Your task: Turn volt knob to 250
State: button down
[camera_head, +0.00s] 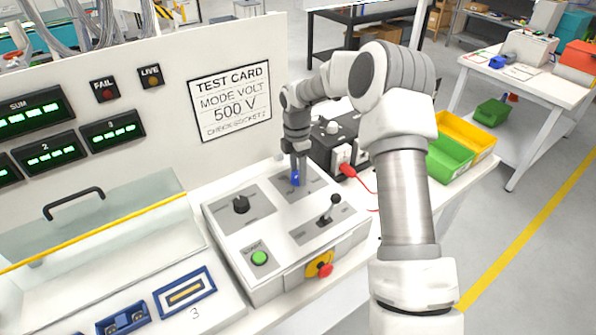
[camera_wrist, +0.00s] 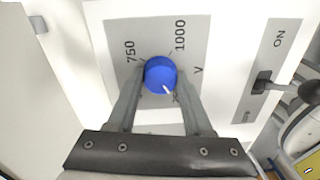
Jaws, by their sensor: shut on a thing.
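The blue volt knob (camera_wrist: 160,72) sits on a grey plate on the white control box. The fingers of my gripper (camera_wrist: 162,79) stand on either side of it and are shut on it. Its white pointer line points to the lower right in the wrist view, toward a label partly hidden by the right finger and unreadable. The labels 750 and 1000 show beyond the knob, with a V at the right. In the head view, the knob (camera_head: 295,180) shows blue below my gripper (camera_head: 297,174).
A black knob (camera_head: 241,204), a lever (camera_head: 328,211), a green button (camera_head: 259,257) and a red emergency button (camera_head: 325,269) are on the same box. The test card (camera_head: 230,101) reads MODE VOLT, 500 V. A black device (camera_head: 338,140) with a red cable stands behind.

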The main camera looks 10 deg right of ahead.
aim_at(297, 173)
jog(key=shift+c, duration=1.5)
grip_release()
notch_tip(297, 173, up, 18)
jog(key=shift+w+f, duration=0.25)
jog(key=shift+w, duration=0.05)
jog(key=shift+a+r, duration=0.1)
